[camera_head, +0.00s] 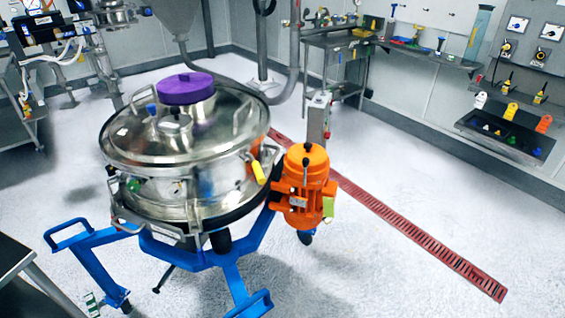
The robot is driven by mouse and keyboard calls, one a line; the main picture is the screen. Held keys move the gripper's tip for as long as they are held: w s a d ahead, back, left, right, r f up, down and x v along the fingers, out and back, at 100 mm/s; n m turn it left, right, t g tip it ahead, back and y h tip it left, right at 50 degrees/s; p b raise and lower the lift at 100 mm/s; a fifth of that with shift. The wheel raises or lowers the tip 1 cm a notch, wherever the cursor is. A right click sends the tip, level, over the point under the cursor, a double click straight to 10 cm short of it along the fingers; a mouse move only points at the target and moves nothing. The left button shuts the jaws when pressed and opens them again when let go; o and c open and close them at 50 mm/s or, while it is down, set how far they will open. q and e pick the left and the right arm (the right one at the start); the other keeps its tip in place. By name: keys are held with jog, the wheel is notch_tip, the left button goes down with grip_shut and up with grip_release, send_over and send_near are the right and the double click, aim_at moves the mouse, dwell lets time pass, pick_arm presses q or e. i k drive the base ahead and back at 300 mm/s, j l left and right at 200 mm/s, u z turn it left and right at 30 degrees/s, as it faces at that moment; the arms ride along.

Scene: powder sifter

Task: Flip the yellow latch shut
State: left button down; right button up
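The yellow latch (258,172) sits on the front right side of the round steel sifter (190,190), just below the lid's rim. Its yellow handle slants, with the upper end toward the lid and the lower end to the right. I cannot tell from this view whether it is fastened. The domed steel lid (128,128) rests on the sifter and carries a purple cap (186,88). Neither of my grippers is in view.
An orange motor (304,185) stands right beside the latch. The sifter's blue frame (190,256) spreads legs low in front. A dark table edge (22,262) is at lower left. Open floor lies to the right, crossed by a red drain grate (400,229).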

aim_at(260, 178)
jog(key=i+l+u, duration=0.15)
jog(key=l+u, duration=0.2)
jog(key=l, duration=0.7)
jog(key=l+u, duration=0.35)
jog(key=l, duration=0.7)
